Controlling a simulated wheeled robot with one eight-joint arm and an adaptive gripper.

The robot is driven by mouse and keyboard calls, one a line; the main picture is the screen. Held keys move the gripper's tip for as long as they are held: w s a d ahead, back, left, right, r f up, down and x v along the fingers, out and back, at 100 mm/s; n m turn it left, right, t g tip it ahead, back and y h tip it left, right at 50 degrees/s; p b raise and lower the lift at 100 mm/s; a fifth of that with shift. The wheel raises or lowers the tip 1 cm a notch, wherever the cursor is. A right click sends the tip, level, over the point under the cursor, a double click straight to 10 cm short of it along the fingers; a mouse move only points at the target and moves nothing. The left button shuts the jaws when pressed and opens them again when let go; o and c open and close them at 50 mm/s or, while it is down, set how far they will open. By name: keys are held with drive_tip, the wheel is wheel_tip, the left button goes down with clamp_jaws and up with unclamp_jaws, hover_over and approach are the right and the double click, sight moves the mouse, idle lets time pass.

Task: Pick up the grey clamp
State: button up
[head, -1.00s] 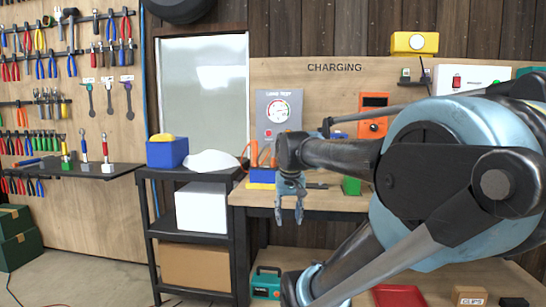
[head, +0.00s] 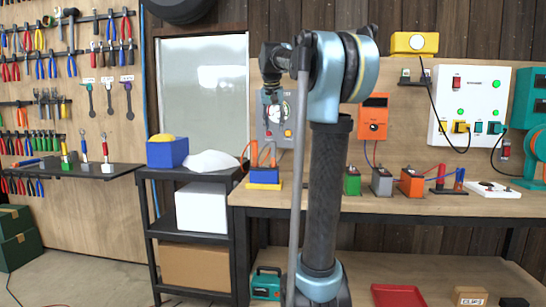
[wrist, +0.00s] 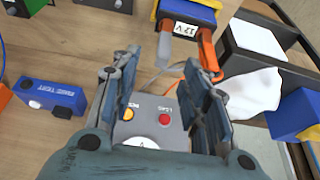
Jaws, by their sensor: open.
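My gripper (head: 271,108) is raised in front of the load tester (head: 285,118), fingers pointing down. In the wrist view its two fingers (wrist: 160,66) stand apart with nothing gripped between them. The tester's grey face with red and yellow buttons shows beyond the gap. A blue and yellow 12 V battery (wrist: 180,12) is at the top of the wrist view. The battery (head: 264,178) stands on the bench, below the gripper.
Green (head: 352,183), grey (head: 382,183) and orange (head: 411,184) blocks stand on the bench to the right. A black cart (head: 190,175) with a blue bin (head: 167,152) and white cloth (head: 211,161) stands left. A blue tester box (wrist: 52,96) lies left in the wrist view.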

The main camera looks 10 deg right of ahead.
sight(275, 146)
drive_tip(key=x, duration=0.8)
drive_tip(key=w+x, duration=0.1)
drive_tip(key=x, duration=0.3)
drive_tip(key=shift+r, duration=0.25)
drive_tip(key=shift+a+x, duration=0.15)
drive_tip(key=shift+x, duration=1.15)
drive_tip(key=shift+a+x, duration=0.15)
drive_tip(key=shift+x, duration=1.15)
drive_tip(key=shift+w, duration=0.1)
clamp_jaws()
